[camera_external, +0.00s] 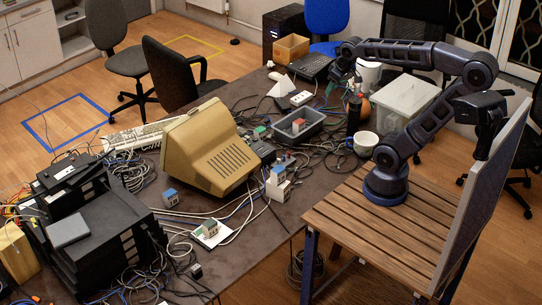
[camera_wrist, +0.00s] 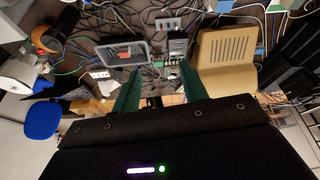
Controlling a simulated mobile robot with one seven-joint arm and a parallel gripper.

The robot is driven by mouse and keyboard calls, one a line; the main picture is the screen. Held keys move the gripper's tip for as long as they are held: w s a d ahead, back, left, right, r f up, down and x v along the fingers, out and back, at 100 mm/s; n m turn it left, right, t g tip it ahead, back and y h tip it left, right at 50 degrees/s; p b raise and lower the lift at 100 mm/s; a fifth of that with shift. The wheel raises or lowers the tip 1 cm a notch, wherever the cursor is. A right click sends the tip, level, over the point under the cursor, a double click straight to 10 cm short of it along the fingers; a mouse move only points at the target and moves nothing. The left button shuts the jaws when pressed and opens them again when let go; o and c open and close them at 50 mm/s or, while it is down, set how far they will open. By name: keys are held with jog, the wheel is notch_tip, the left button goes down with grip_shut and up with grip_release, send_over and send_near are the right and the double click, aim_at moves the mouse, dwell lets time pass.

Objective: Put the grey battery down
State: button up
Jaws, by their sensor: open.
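My gripper (camera_external: 334,86) is above the far part of the cluttered table (camera_external: 240,262), near a black laptop. In the wrist view its two green fingers (camera_wrist: 158,92) are apart, with nothing seen held between them. No thing is clearly recognisable as the grey battery. A flat grey block (camera_external: 68,231) lies on top of the black equipment stack at the left, far from my gripper; I cannot tell whether it is the battery.
A grey tray (camera_external: 314,130) with a reddish item inside stands mid-table. A beige monitor (camera_external: 196,160), many cables and small modules crowd the surface. A white bowl (camera_external: 366,143), a dark cylinder (camera_external: 353,116) and a white box (camera_external: 410,97) stand near my arm.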

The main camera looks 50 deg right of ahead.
jog(key=s+d+f+m, duration=0.1)
jog(key=s+d+f, duration=0.1)
jog(key=s, duration=0.3)
jog(key=shift+s+d+m, duration=0.2)
jog(key=shift+d+m, duration=0.1)
jog(key=shift+d, duration=0.4)
jog(key=shift+f, duration=0.1)
dwell(0.5)
